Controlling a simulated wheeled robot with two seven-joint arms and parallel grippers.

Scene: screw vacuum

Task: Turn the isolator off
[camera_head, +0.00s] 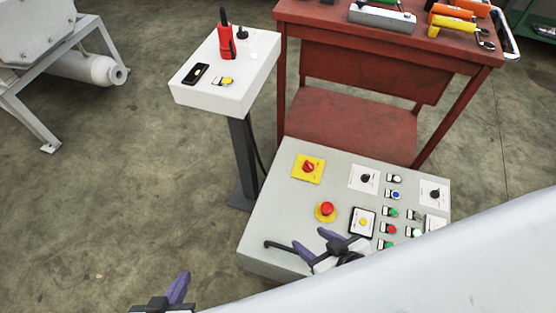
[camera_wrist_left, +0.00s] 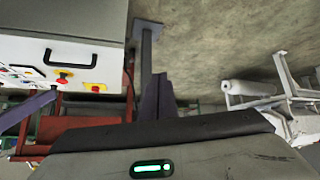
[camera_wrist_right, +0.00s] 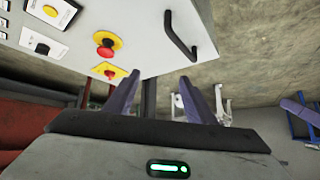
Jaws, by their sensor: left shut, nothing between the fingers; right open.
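The isolator (camera_head: 308,167) is a red rotary knob on a square yellow plate, at the far left of the grey control panel (camera_head: 270,215). My left gripper (camera_head: 175,290) is shut and empty, low and left of the panel.
A red emergency button (camera_head: 326,208) on a round yellow base sits just nearer than the isolator. Switches and coloured buttons fill the panel's right. A black handle (camera_head: 281,243) is on its near edge. A white pedestal box (camera_head: 220,80) and red tool cart (camera_head: 350,115) stand behind.

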